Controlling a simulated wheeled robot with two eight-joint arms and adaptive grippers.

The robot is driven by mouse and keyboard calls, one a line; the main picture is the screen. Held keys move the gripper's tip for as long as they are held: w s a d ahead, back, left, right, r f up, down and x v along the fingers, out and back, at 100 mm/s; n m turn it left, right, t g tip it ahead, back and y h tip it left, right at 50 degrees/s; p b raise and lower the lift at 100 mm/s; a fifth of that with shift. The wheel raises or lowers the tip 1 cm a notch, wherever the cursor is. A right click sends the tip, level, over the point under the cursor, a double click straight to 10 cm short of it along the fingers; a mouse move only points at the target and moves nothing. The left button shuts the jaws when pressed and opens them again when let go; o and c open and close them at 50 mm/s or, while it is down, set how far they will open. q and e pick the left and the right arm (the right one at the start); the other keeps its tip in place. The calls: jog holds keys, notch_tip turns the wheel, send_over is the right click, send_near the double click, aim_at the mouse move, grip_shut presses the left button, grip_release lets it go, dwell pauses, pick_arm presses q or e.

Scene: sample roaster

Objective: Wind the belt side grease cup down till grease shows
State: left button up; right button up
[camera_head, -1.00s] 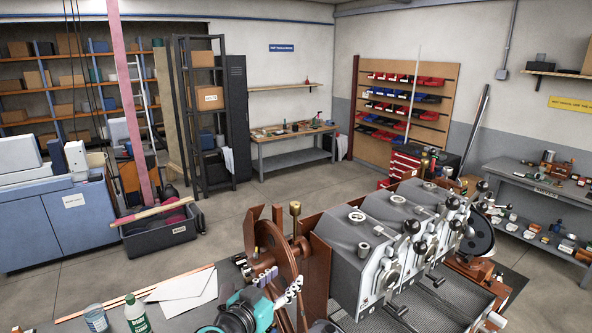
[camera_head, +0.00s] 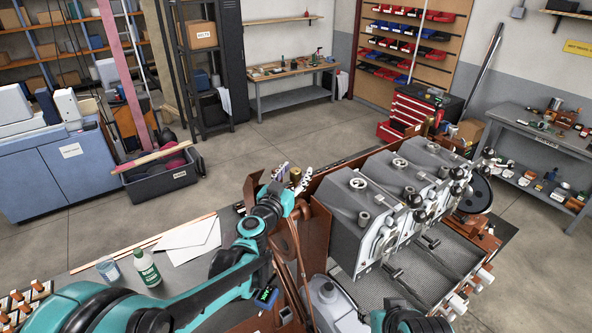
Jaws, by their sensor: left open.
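The belt side grease cup (camera_head: 296,175) is a small brass cup at the belt wheel end of the roaster. Only its top shows, with my left gripper close in front of it. My left gripper (camera_head: 293,178) is open, its fingers at the cup, one on each side as seen here. I cannot tell whether they touch it. No grease can be made out at this size. The brown belt wheel (camera_head: 287,238) is mostly hidden behind my left arm. My right gripper is not in view.
The grey roaster barrels (camera_head: 357,207) stand right of the cup, above a mesh tray (camera_head: 428,262). Open floor is beyond.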

pick_arm(q)
jog(key=shift+w+d, duration=0.15)
jog(key=shift+w, duration=0.1)
jog(key=shift+s, duration=0.1)
grip_shut()
jog(key=shift+m+h, duration=0.3)
jog(key=shift+h, duration=0.1)
jog(key=shift+a+m+g+h+b, duration=0.2)
jog(key=shift+m+g+h+b, duration=0.55)
jog(key=shift+h, duration=0.35)
jog(key=shift+d+m+g+h+b, duration=0.1)
jog(key=shift+m+g+h+b, duration=0.7)
jog(key=shift+m+g+h, duration=1.3)
